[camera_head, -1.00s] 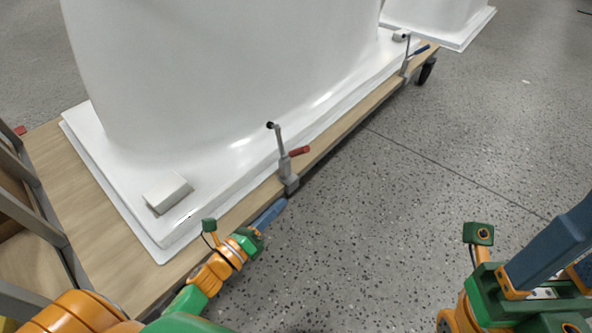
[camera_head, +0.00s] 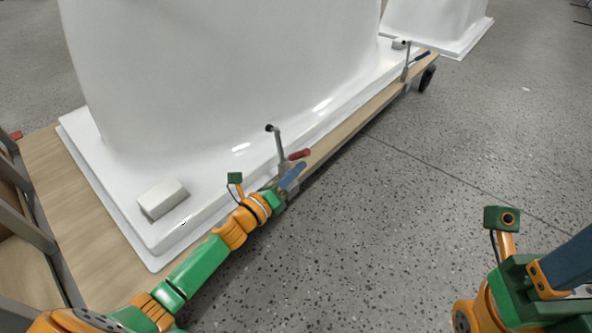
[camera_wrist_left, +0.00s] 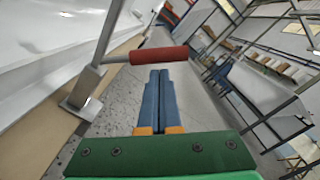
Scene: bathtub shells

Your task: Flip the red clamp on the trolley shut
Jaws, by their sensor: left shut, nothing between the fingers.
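The red clamp (camera_head: 299,154) stands on the near long edge of the trolley (camera_head: 341,134), with a grey upright arm and a red handle sticking out sideways toward the floor side. The red handle also shows in the left wrist view (camera_wrist_left: 159,55), close ahead of and above my blue fingers. My left gripper (camera_head: 301,168) is shut and empty, its fingertips just below the red handle in the head view. I cannot tell whether they touch it. My right gripper's blue part (camera_head: 566,262) shows at the lower right, its fingertips outside the picture.
A large white bathtub shell (camera_head: 220,80) covers most of the trolley, with a small white block (camera_head: 163,198) on its flange. A blue-handled clamp (camera_head: 421,56) stands farther along the same edge. The speckled floor (camera_head: 420,180) right of the trolley is clear.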

